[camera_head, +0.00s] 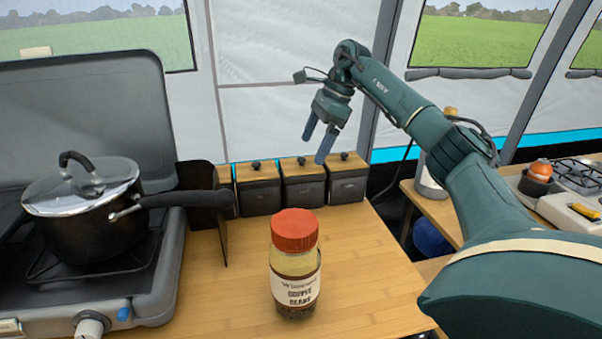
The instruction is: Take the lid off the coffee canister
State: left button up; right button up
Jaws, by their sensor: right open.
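The coffee canister (296,280) is a clear jar with a white "Coffee Beans" label. It stands upright on the wooden table near the front middle. Its red-orange lid (295,230) sits on top of the jar. My right gripper (318,145) is open and empty, with two blue fingers pointing down. It is in the air above and behind the canister, apart from it, near the row of dark boxes. My left gripper is not in view.
A camping stove (165,285) with a lidded pot (90,215) stands at the left; the pot's handle reaches right. Dark boxes with wooden lids (303,185) line the table's back edge. The wooden table top (365,270) right of the canister is clear. A second table stands at the right.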

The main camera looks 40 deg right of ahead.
aim_at(304, 159)
jog(key=x, duration=0.5)
jog(key=shift+w+a+f, duration=0.15)
jog(key=shift+w+f, duration=0.05)
jog(key=shift+w, duration=0.2)
jog(key=shift+c, duration=0.2)
jog(key=c, duration=0.9)
